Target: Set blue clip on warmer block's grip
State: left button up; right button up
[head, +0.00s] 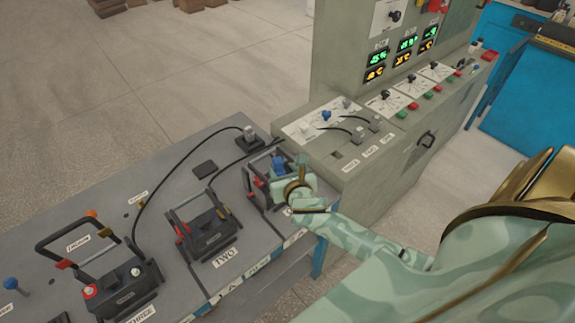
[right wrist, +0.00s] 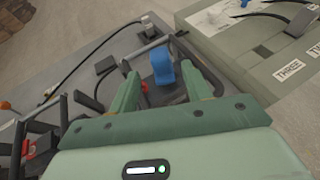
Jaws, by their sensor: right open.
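A blue clip (head: 278,163) is at the nearest black battery block (head: 257,178) to the console; in the right wrist view the blue clip (right wrist: 163,72) stands upright by that block's grey handle bar. My right gripper (head: 287,180) is at this block, its fingers open. In the wrist view the fingers of the right gripper (right wrist: 158,75) are on either side of the clip; whether they touch it I cannot tell. Block TWO (head: 207,228) and block THREE (head: 120,285) have raised handles. Which block is warmer I cannot read. My left gripper is out of view.
The grey bench (head: 185,160) carries black cables and a small dark pad (head: 204,169). The console (head: 355,150) with dials and lit displays stands close behind and right of my right gripper.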

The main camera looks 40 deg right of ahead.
jog(key=shift+v, duration=1.65)
